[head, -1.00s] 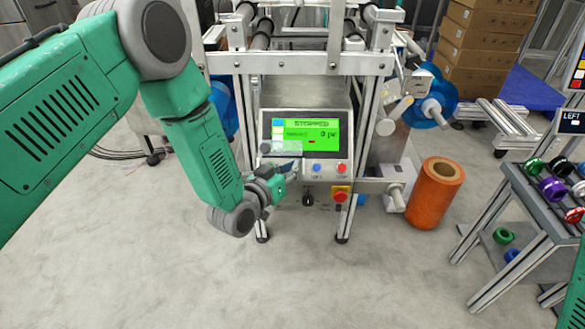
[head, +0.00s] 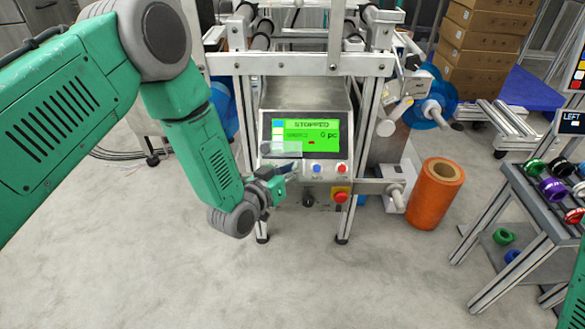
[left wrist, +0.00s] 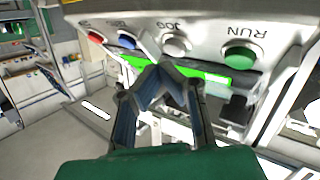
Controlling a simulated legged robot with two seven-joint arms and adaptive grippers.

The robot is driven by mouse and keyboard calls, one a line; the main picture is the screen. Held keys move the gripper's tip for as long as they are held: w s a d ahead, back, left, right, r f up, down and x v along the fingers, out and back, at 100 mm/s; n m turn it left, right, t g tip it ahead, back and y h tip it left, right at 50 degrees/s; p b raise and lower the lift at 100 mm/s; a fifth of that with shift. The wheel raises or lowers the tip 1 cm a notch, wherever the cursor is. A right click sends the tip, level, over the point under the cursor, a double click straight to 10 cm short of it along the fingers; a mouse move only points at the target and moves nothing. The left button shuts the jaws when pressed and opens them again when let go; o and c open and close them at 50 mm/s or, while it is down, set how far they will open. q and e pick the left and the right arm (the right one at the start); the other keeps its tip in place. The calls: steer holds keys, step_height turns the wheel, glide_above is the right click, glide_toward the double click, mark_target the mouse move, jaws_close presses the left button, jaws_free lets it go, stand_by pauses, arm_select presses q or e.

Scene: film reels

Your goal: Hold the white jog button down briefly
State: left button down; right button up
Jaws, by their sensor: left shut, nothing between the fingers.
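The white jog button (left wrist: 175,46) is on the sloped grey control panel, under the label JOG, which appears upside down in the left wrist view. In the head view my left gripper and wrist cover its place. My left gripper (head: 288,166) is in front of the panel below the screen. In the left wrist view its fingertips (left wrist: 160,72) are together and empty, close to the white button and slightly left of it in the picture. I cannot tell whether they touch it. My right gripper is not in view.
The green RUN button (left wrist: 240,54) and a blue button (left wrist: 127,41) flank the white one; a red button (left wrist: 95,37) is farther left. The screen (head: 310,134) reads STOPPED and 0 pc. A red emergency stop (head: 340,197) is below. An orange roll (head: 436,195) stands right.

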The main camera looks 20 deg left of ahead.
arm_select(q)
steer(key=shift+w, duration=0.1)
steer(key=shift+w+a+f, duration=0.1)
steer(key=shift+w+f, duration=0.05)
steer(key=shift+f, duration=0.05)
steer(key=shift+w+a+f+b, duration=0.1)
steer(key=shift+w+f+b, duration=0.2)
steer(key=shift+b, duration=0.1)
stand_by(0.7)
stand_by(1.3)
steer(key=shift+s+d+r+p, duration=0.2)
steer(key=shift+s+r+p, duration=0.4)
steer(key=shift+p, duration=0.25)
steer(key=s+r+p, duration=0.1)
steer(key=p, duration=0.1)
steer(key=s+d+r+p, duration=0.1)
steer(key=s+r+p, duration=0.1)
steer(key=shift+s+r, duration=0.2)
steer(key=shift+r, duration=0.1)
